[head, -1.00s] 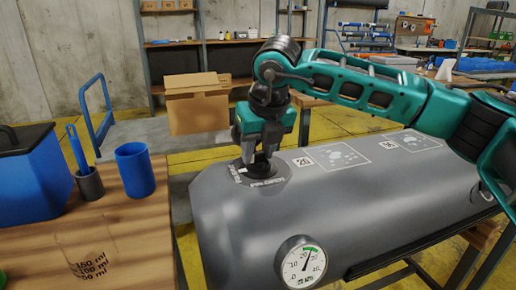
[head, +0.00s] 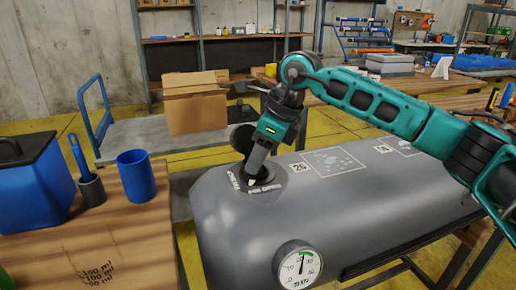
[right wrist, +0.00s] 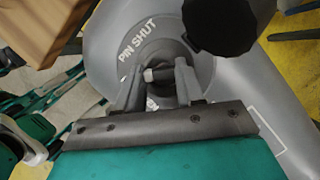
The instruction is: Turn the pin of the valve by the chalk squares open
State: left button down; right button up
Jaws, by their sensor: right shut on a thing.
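The valve (head: 278,184) sits on the near left end of the grey inflatable tube, by the chalk squares (head: 334,160). It also shows in the right wrist view (right wrist: 202,72), where its ring reads "PIN SHUT". Its black cap (head: 241,138) stands open beside it and also shows in the wrist view (right wrist: 220,24). My right gripper (head: 254,172) reaches down into the valve, tilted. In the wrist view its fingers (right wrist: 158,84) are shut on the small pale pin (right wrist: 158,74). The fingers partly hide the pin. My left gripper is not in view.
A pressure gauge (head: 298,266) is on the tube's near side. A wooden table (head: 130,225) at left holds a blue cup (head: 136,176), a grey cup (head: 91,190) and a blue box (head: 34,185). A cardboard box (head: 195,103) stands behind on a cart.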

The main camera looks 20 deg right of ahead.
jog(key=n+p, duration=0.1)
jog(key=n, duration=0.1)
jog(key=n+g+p, duration=0.1)
jog(key=n, duration=0.1)
jog(key=shift+w+d+r+g+y, duration=0.1)
jog(key=shift+r+g+y, duration=0.05)
jog(key=shift+g+y, duration=0.15)
jog(key=shift+n+g+p, duration=0.5)
jog(key=shift+n+p, duration=0.15)
jog(key=shift+n, duration=0.75)
jog(key=shift+d+n, duration=0.1)
jog(key=shift+n, duration=0.2)
jog(key=o, duration=1)
jog(key=shift+o, duration=0.2)
